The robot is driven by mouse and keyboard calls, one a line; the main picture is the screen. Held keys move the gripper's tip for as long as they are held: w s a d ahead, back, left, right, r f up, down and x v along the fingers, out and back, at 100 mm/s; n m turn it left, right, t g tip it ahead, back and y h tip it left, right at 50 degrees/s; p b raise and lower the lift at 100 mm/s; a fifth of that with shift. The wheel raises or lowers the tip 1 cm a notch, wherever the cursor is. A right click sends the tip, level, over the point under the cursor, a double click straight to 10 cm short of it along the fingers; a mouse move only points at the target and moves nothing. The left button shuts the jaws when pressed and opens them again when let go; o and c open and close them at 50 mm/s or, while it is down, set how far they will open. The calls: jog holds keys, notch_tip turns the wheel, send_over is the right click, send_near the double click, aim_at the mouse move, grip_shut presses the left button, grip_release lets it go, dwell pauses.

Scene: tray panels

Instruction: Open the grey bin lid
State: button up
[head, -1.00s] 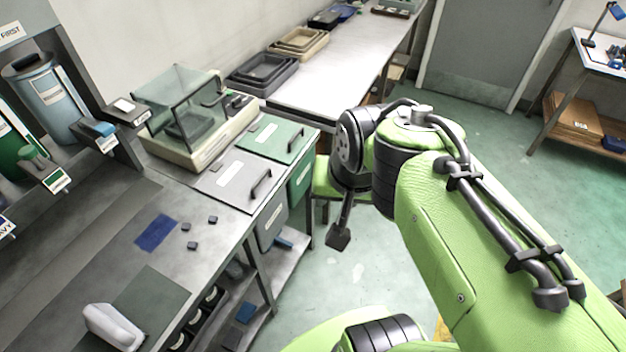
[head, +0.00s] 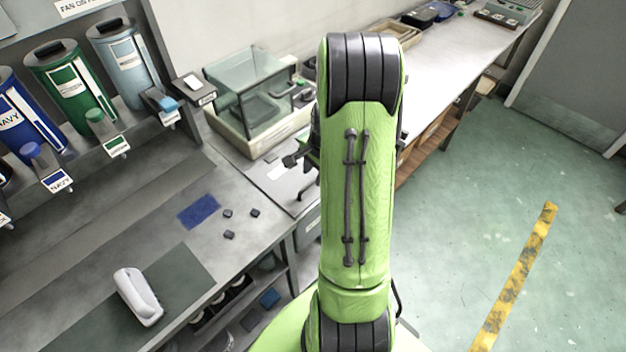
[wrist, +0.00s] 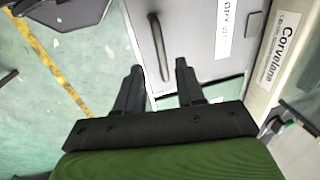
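The grey bin lid (wrist: 200,40) lies flat and closed in the wrist view, with a white label. Its dark bar handle (wrist: 159,45) stands up near the lid's edge. My gripper (wrist: 159,66) is open, its two dark fingers apart. In the picture the handle lies just beyond the fingertips, roughly in line with the gap; I cannot tell the height between them. In the head view my arm hides most of the grey lid (head: 268,185) and the neighbouring green lid. Part of my gripper (head: 296,158) shows at the arm's left edge.
A glass-covered machine with a cream base (head: 258,135) stands behind the lid; its base (wrist: 262,85) is close on the right in the wrist view. Several small dark blocks, a blue pad (head: 199,211) and a white device (head: 139,297) lie on the bench.

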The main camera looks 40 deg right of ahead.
aim_at(312, 182)
jog(key=f, duration=0.1)
jog(key=w+f, duration=0.1)
jog(key=f, duration=0.1)
jog(key=shift+f, duration=0.3)
grip_shut()
